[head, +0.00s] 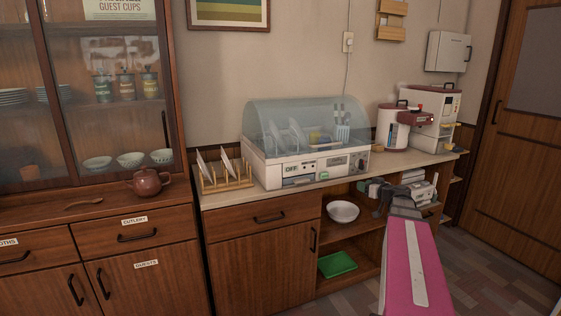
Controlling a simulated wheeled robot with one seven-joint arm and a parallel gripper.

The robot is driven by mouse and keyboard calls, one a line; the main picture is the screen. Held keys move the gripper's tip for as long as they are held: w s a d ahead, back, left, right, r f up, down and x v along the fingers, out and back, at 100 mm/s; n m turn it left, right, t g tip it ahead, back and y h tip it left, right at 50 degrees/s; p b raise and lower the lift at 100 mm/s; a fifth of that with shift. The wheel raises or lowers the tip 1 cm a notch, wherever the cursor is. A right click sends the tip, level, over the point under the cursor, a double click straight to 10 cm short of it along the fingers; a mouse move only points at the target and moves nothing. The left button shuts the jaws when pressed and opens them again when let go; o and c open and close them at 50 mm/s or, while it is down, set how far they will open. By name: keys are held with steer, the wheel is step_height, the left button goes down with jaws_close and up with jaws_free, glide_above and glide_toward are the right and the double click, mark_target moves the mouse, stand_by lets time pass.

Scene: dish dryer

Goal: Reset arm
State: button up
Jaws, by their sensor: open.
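My arm reaches in from the lower right, with a pink and white link in front of the counter. My gripper (372,190) is at the end of the arm, small and dark grey, in front of the counter's right part. It is open and I see nothing held in it. The exact gap between its fingers is hard to make out at this size.
A dish dryer (290,170) with a clear lid stands on the counter, with dishes inside. A wooden rack (228,184) holds plates to its left. A white bowl (342,211) and a green tray (337,264) sit on shelves below. A teapot (149,183) stands on the left cabinet. Floor is free at right.

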steer(key=s+a+f+g, duration=0.55)
steer(key=a+f, duration=0.45)
steer(key=a, duration=0.2)
steer(key=s+a+f+m+g+h, duration=0.2)
steer(key=s+a+f+g+h, duration=0.1)
steer(key=s+f, duration=0.4)
steer(key=s+a+f+m+g+h, duration=0.2)
steer(key=s+a+f+g+h, duration=0.2)
steer(key=s, duration=0.6)
step_height(320, 180, down, 3)
steer(key=shift+s+a+g, duration=0.4)
steer(key=shift+a+g, duration=0.55)
steer(key=shift+a, duration=0.1)
